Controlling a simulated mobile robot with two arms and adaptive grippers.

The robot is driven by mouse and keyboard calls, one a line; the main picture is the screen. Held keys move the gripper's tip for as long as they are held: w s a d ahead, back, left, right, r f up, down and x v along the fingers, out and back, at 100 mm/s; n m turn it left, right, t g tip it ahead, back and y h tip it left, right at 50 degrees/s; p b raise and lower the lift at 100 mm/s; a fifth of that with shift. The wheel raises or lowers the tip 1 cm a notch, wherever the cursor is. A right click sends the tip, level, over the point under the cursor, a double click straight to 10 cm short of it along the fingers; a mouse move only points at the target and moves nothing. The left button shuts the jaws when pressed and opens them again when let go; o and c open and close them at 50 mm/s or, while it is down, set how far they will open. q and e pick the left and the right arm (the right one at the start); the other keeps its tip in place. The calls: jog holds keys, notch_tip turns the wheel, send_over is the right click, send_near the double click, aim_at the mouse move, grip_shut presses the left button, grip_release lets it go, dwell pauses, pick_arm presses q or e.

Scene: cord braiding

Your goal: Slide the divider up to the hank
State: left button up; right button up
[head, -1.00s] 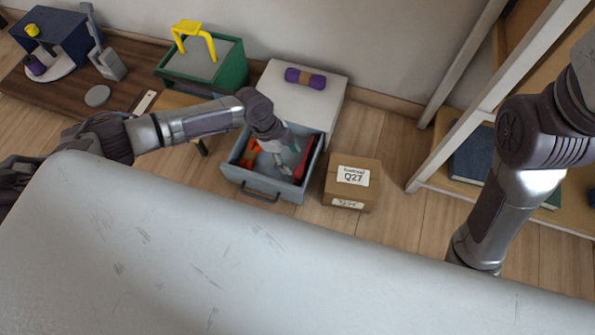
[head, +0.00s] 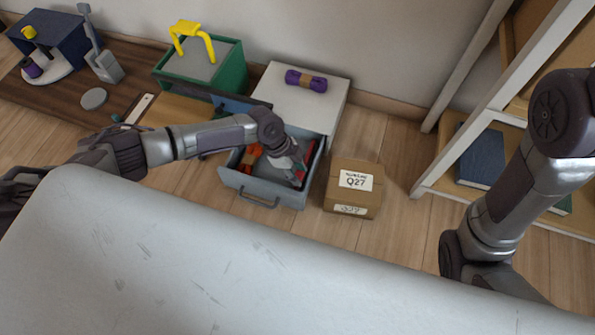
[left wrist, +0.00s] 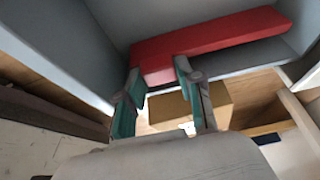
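The grey drawer (head: 232,183) stands open below a white cabinet top. A red bar, which looks like the divider (head: 308,150), lies at its right side and shows large in the left wrist view (left wrist: 225,33). An orange-red bundle (head: 250,156), perhaps the hank, lies at the drawer's left. My left gripper (head: 299,178) reaches into the drawer at the right, by the red bar. In the left wrist view its fingers (left wrist: 158,78) are apart at the bar's near end, with red showing between the tips; contact is unclear. My right gripper is out of view.
A cardboard box (head: 351,190) stands right of the drawer. A purple bundle (head: 306,81) with a tan band lies on the cabinet (head: 281,94). A green box (head: 232,72) with a yellow handle is at the back left, and shelving (head: 466,180) at the right.

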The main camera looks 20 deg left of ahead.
pick_arm(q)
grip_shut()
jog(key=shift+a, duration=0.1)
jog(key=a, duration=1.2)
jog(key=shift+w+a, duration=0.1)
jog(key=shift+w, duration=0.1)
jog(key=o, duration=0.9)
grip_release()
jog(key=v, duration=1.2)
